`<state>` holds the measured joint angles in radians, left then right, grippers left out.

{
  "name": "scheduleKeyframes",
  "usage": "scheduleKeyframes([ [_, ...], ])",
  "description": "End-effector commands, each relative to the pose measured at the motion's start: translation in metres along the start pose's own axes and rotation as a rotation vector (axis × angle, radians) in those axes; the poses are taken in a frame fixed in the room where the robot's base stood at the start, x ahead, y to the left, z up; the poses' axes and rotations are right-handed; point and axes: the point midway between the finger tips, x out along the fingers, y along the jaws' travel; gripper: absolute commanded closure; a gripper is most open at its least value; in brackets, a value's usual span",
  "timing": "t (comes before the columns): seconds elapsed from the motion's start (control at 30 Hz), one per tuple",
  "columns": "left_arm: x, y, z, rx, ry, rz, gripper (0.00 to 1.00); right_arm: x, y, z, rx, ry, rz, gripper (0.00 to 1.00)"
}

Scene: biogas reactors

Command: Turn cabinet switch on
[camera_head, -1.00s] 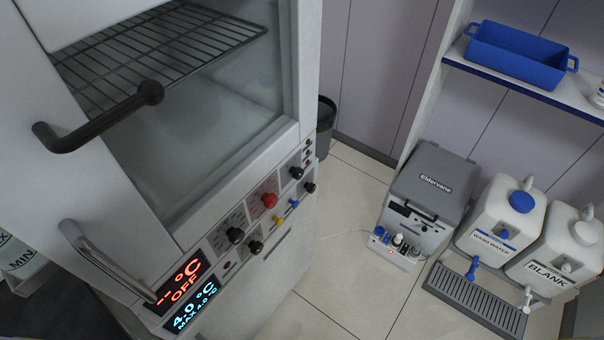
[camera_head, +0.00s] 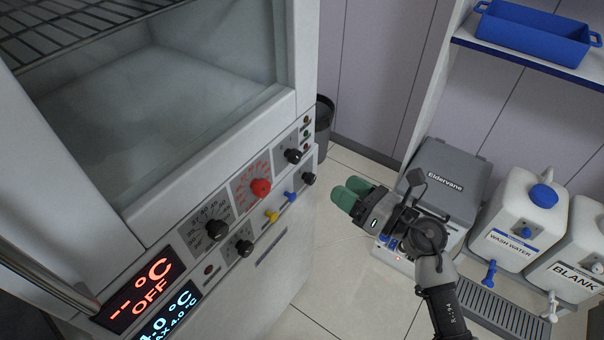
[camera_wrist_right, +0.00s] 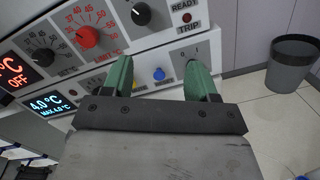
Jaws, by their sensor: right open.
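The cabinet front carries a panel of knobs. A small black knob (camera_head: 309,179) sits at the right end of the lower row; in the right wrist view "0 1" marks show above that spot, and the knob is mostly hidden by a finger. A larger black knob (camera_head: 293,156) is above it; it also shows in the right wrist view (camera_wrist_right: 140,13). The upper display (camera_head: 141,294) reads "-- °C OFF" in red. My right gripper (camera_head: 350,192), with green fingers, is open and empty, right of the panel; in its wrist view the fingers (camera_wrist_right: 158,68) point at the panel.
Beside the small black knob are a blue knob (camera_head: 290,196) and a yellow knob (camera_head: 271,216). A red knob (camera_head: 260,187) is higher. A dark bin (camera_head: 323,125) stands behind the cabinet corner. The grey Eldervane device (camera_head: 450,178) is behind my right arm.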

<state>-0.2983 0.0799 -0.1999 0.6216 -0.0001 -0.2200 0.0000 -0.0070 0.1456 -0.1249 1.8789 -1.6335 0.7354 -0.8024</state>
Motion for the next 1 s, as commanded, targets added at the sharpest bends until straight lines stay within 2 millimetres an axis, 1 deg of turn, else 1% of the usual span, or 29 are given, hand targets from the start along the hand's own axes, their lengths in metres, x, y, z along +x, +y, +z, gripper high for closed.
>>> scheduleKeyframes([
  [0.03, 0.013, 0.0, 0.001, 0.0, 0.0, 0.0, 0.57, 0.0, 0.009, 0.005, -0.144, 0.021, 0.023, 0.41],
  [0.1, 0.017, 0.0, 0.002, 0.0, 0.0, 0.0, 0.57, -0.001, 0.019, 0.014, -0.289, 0.051, 0.036, 0.41],
  [0.23, 0.019, 0.0, 0.002, 0.0, -0.001, 0.0, 0.57, -0.001, 0.028, 0.023, -0.417, 0.078, 0.042, 0.41],
  [0.37, 0.015, 0.0, 0.002, 0.0, -0.001, 0.0, 0.57, 0.01, 0.029, 0.024, -0.43, 0.079, 0.041, 0.41],
  [0.7, 0.01, 0.001, 0.003, 0.0, -0.003, 0.001, 0.57, 0.073, 0.031, 0.019, -0.422, 0.077, 0.042, 0.41],
  [0.8, 0.009, 0.001, 0.003, 0.0, -0.004, 0.001, 0.57, 0.088, 0.031, 0.017, -0.422, 0.079, 0.041, 0.41],
  [0.9, 0.009, 0.001, 0.003, 0.0, -0.004, 0.001, 0.57, 0.098, 0.031, 0.016, -0.423, 0.079, 0.04, 0.41],
  [1.0, 0.009, 0.001, 0.003, 0.0, -0.004, 0.001, 0.57, 0.103, 0.031, 0.015, -0.424, 0.08, 0.039, 0.41],
])
